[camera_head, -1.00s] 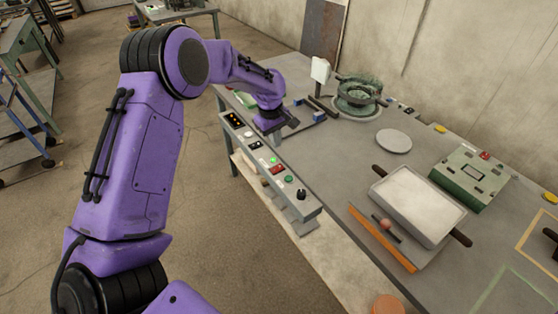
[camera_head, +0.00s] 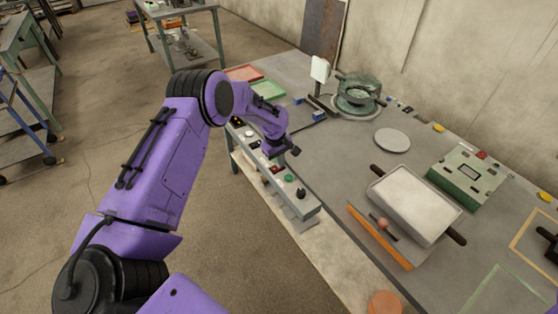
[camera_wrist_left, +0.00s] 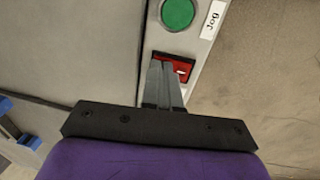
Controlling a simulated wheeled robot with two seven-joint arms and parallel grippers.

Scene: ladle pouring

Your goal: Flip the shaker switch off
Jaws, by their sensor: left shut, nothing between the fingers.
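A control panel (camera_head: 310,206) runs along the table's front edge. On it is a red rocker switch (camera_wrist_left: 181,70), with a green round button (camera_wrist_left: 178,14) and a label reading "Jog" beside the button in the left wrist view. The red switch also shows in the head view (camera_head: 276,170). My left gripper (camera_wrist_left: 161,66) is shut and empty. Its fingertips are over the red switch and cover part of it; I cannot tell whether they touch it. In the head view the left gripper (camera_head: 278,150) is over the panel. My right gripper is not in view.
A black knob (camera_head: 301,193) stands at the panel's near end. On the table are a round sieve device (camera_head: 358,94), a grey disc (camera_head: 392,140), a tray of white material (camera_head: 408,196) and a green box (camera_head: 468,174). Red and green trays lie at the far end.

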